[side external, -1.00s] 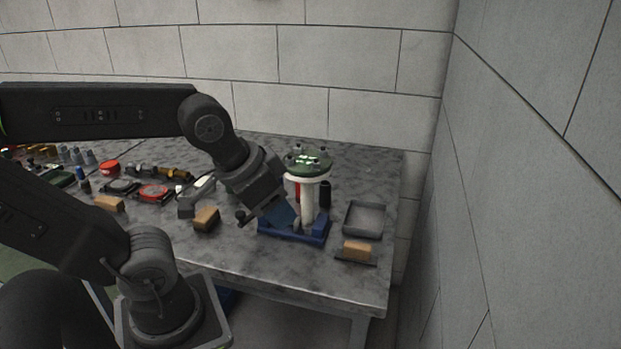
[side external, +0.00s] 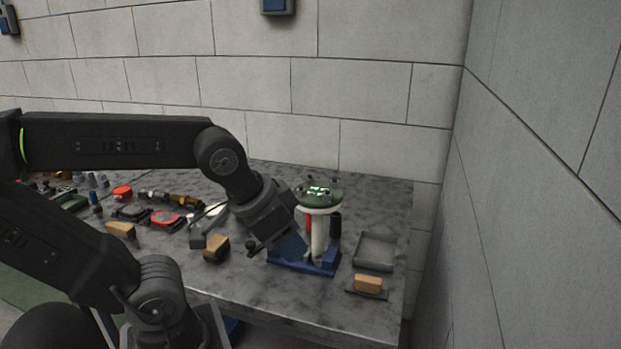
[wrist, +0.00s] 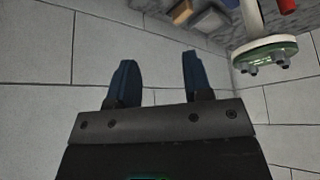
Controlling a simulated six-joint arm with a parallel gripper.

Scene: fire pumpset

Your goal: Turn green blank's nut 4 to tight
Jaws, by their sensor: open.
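The green blank (side external: 320,194) is a round disc on top of a white flanged pipe (side external: 319,232), which stands upright in a blue fixture (side external: 331,262). Small dark nuts sit around the disc's rim; I cannot tell which is nut 4. In the wrist view the green blank (wrist: 268,51) is at the upper right, with several dark nuts on its face. My gripper (wrist: 160,75) has its two blue fingers apart with nothing between them. In the side view my gripper (side external: 289,246) is left of the pipe, below the blank. Its fingertips are hard to make out there.
An empty grey tray (side external: 376,250) and a block with a wooden top (side external: 368,284) lie right of the fixture. Another wooden block (side external: 216,247) and several tools lie to the left. A wall (side external: 540,180) rises to the right of the bench (side external: 300,310).

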